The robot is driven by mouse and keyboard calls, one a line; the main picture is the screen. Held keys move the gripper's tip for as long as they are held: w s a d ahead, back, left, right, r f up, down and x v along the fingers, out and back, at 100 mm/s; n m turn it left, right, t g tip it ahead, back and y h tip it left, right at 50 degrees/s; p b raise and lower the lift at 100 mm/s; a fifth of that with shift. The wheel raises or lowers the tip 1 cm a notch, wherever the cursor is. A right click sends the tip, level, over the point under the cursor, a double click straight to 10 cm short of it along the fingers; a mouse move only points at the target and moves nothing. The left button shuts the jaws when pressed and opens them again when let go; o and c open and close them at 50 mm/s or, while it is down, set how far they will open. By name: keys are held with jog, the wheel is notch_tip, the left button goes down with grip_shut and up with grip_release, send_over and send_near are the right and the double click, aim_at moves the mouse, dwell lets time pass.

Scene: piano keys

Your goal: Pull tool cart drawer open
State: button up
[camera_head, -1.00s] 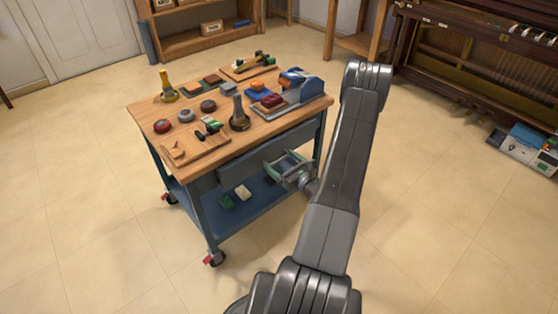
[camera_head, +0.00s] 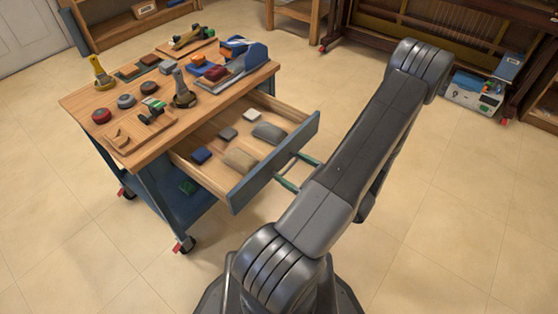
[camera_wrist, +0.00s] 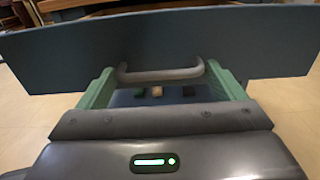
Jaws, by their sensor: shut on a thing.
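The tool cart (camera_head: 150,180) has a wooden top and a blue frame. Its drawer (camera_head: 262,168) is pulled well out, with small grey, tan, white and blue items visible inside. In the wrist view the blue drawer front (camera_wrist: 220,38) spans the picture, with a grey bar handle (camera_wrist: 160,75) below the middle. My gripper (camera_head: 286,166) is at the drawer front, its green fingers shut on the handle, one at each end of the bar in the wrist view. The handle is hard to see in the head view.
Brushes, round tins and blocks sit on the cart top (camera_head: 105,140). A piano with its insides exposed (camera_head: 385,30) stands at the back right, with a toolbox (camera_head: 475,95) near it. The floor around my arm is clear.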

jog(key=shift+v, duration=1.25)
jog(key=shift+w, duration=0.15)
jog(key=o, duration=1.1)
jog(key=p+v, duration=0.2)
jog(key=v, duration=1.2)
jog(key=shift+a, duration=0.1)
jog(key=b+x, duration=0.2)
jog(key=x, duration=1.2)
